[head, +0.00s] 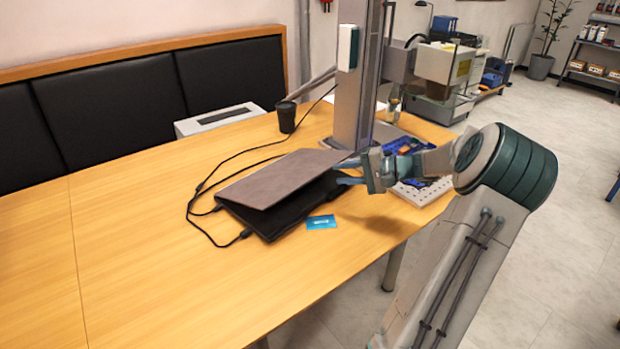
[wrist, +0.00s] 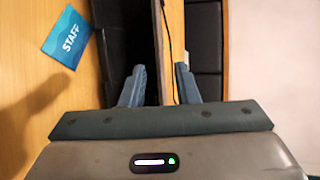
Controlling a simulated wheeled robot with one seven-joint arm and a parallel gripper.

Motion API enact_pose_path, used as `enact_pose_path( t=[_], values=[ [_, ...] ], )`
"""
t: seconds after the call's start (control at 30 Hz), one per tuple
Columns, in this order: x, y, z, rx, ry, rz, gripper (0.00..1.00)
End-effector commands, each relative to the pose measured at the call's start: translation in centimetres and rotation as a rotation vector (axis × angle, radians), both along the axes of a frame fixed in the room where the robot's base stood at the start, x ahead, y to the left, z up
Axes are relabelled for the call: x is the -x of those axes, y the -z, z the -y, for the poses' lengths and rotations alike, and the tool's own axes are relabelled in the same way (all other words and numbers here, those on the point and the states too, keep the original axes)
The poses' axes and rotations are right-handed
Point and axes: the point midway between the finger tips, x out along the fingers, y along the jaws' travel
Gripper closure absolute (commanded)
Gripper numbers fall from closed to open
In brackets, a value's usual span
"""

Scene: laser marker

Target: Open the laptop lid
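The laptop lid (head: 283,177) is a grey-brown panel, tilted up partway, with a dark gap between it and the black laptop base (head: 270,221). The base lies flat on the wooden table. My gripper (head: 350,171) is at the lid's right side edge, fingers apart, one near the lid's upper side and one lower at the gap. The dark laptop base (wrist: 114,38) lies ahead on the left there. I cannot tell whether a finger touches the lid.
A blue card (head: 321,222) lies in front of the laptop; it reads STAFF in the wrist view (wrist: 67,38). Black cables (head: 205,190) run along the laptop's left. A dark cup (head: 286,116), a grey column (head: 352,90) and a white perforated tray (head: 422,192) stand nearby. The table's left is clear.

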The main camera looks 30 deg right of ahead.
Motion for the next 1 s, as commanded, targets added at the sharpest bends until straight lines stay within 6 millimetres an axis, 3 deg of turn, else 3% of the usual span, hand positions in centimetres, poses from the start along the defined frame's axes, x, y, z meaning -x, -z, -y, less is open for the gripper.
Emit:
enact_pose_path(
  t=[0.4, 0.6, 0.9, 0.93, 1.0],
  values=[
    [-6.3, 2.8, -5.0, -0.003, -0.003, -0.002, 0.72],
    [-7.5, 3.3, -5.9, 0.000, -0.001, -0.002, 0.72],
    [-7.7, 3.3, -6.1, 0.000, -0.001, -0.001, 0.72],
    [-7.7, 3.3, -6.1, 0.000, -0.001, -0.001, 0.75],
    [-7.7, 3.3, -6.1, 0.000, -0.001, -0.001, 0.94]
  ],
)
